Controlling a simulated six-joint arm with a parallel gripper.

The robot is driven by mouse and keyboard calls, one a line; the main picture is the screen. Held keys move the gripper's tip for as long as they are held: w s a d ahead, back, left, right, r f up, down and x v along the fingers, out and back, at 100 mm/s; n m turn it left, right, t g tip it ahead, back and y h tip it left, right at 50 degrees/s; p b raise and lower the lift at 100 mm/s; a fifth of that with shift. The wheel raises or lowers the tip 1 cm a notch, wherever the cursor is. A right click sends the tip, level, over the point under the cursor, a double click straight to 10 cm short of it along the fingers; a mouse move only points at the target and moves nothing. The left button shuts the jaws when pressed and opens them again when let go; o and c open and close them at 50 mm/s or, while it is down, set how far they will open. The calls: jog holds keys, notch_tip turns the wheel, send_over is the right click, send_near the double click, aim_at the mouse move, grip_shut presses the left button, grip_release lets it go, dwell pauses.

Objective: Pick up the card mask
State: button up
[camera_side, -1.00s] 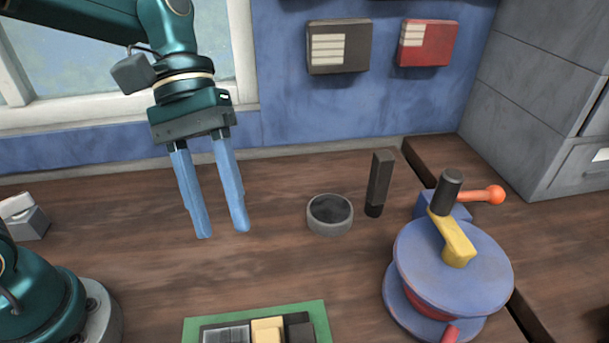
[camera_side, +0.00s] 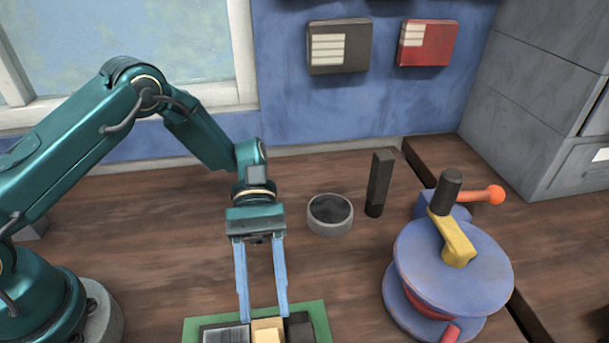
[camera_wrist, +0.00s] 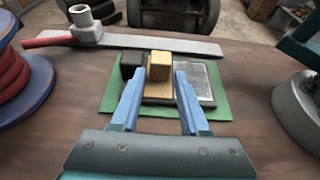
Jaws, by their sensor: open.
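My gripper (camera_side: 263,316) is open and points down, with two blue fingers. In the side view its fingertips appear either side of a tan-yellow block (camera_side: 268,331), which sits between a dark block (camera_side: 300,330) and a silvery plate (camera_side: 225,335) on a green mat (camera_side: 318,316). In the wrist view the tan block (camera_wrist: 159,66) stands up ahead of and between the fingertips (camera_wrist: 158,84). I see nothing held. I cannot tell for sure which piece is the card mask. The lower part of the mat is cut off in the side view.
A round grey dish (camera_side: 330,214) and an upright dark bar (camera_side: 379,184) stand behind. A blue and red round device (camera_side: 452,265) with a yellow arm stands at right. A flat grey bar (camera_wrist: 150,44) lies beyond the mat. Bare wood lies between mat and dish.

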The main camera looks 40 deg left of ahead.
aim_at(266, 331)
jog(key=shift+x, duration=1.7)
jog(key=shift+s+a, duration=0.1)
grip_shut()
